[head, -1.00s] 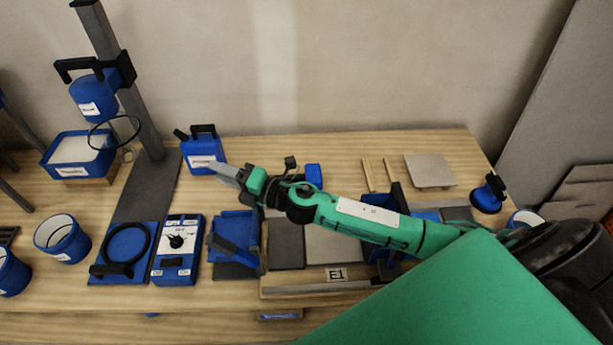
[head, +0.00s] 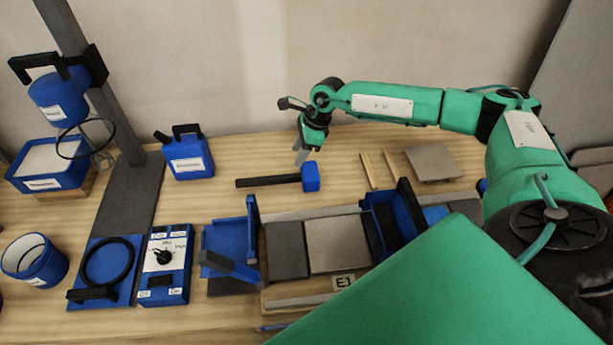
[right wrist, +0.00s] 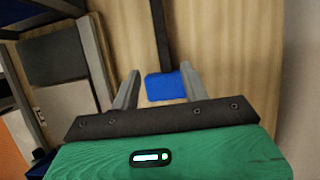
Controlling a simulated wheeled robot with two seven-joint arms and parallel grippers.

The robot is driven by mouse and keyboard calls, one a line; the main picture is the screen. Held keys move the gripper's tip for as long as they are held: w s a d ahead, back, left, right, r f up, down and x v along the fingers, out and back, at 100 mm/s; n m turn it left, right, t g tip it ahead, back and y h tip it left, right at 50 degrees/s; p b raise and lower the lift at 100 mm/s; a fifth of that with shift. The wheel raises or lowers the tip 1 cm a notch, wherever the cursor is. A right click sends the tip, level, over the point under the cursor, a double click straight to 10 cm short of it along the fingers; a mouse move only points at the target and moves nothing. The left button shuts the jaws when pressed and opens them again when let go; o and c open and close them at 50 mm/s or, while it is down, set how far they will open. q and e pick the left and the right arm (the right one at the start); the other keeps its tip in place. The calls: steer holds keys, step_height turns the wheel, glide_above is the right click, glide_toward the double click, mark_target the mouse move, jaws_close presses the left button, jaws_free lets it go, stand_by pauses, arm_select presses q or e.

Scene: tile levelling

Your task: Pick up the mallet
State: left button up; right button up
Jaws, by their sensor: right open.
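The mallet lies on the wooden table, with a blue head (head: 310,176) and a black handle (head: 265,181) pointing left. My right gripper (head: 300,157) is above the table just behind the mallet head, fingers pointing down. In the right wrist view the blue head (right wrist: 165,86) shows between the two open fingers (right wrist: 158,90), with the black handle (right wrist: 160,35) running away from it. The gripper is empty. I cannot tell how high it is above the mallet. My left gripper does not show.
A blue can (head: 188,158) stands left of the mallet. In front are a blue bracket (head: 230,245), grey tiles (head: 338,243) and a blue-black fixture (head: 390,222). Two wooden strips (head: 368,170) and a beige tile (head: 432,162) lie to the right. Table around the mallet is clear.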

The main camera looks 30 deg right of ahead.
mark_target(285, 176)
steer(key=x, duration=0.7)
steer(key=shift+a, duration=0.1)
steer(key=x, duration=0.3)
steer(key=shift+w+f, duration=0.25)
steer(key=shift+f, duration=0.15)
steer(key=shift+w+a+f, duration=0.1)
steer(key=shift+f, duration=0.4)
steer(key=c, duration=0.9)
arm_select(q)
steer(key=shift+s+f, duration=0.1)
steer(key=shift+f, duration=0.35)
arm_select(e)
jaws_close()
